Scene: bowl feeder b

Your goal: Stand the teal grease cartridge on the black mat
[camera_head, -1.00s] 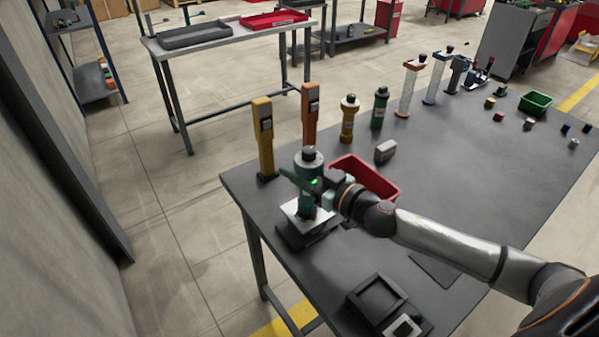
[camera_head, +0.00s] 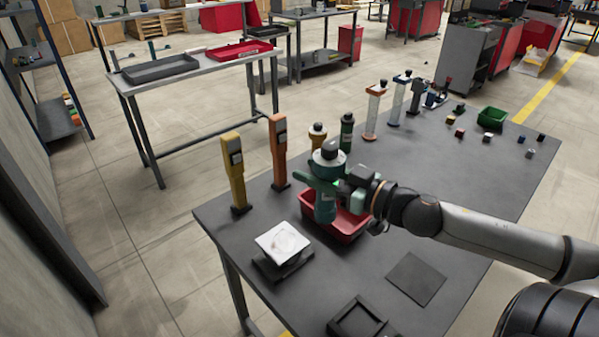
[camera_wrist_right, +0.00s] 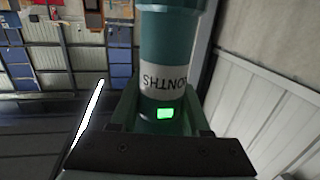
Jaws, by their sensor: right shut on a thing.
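The teal grease cartridge (camera_head: 325,205) is held upright by my right gripper (camera_head: 328,186), in front of the red bin and above the table. It has a grey top with a dark cap. In the right wrist view the cartridge (camera_wrist_right: 170,45) stands between the two fingers of my right gripper (camera_wrist_right: 160,115), with a white label band showing. The black mat (camera_head: 416,279) is a flat dark square lying bare on the table, right of and nearer than the cartridge. My left gripper is not in view.
A scale with a white plate (camera_head: 283,241) stands empty at the table's left. A red bin (camera_head: 346,227) is behind the cartridge. A black square frame (camera_head: 357,322) lies at the near edge. Yellow (camera_head: 235,175) and orange (camera_head: 279,152) upright tools stand at the far left edge.

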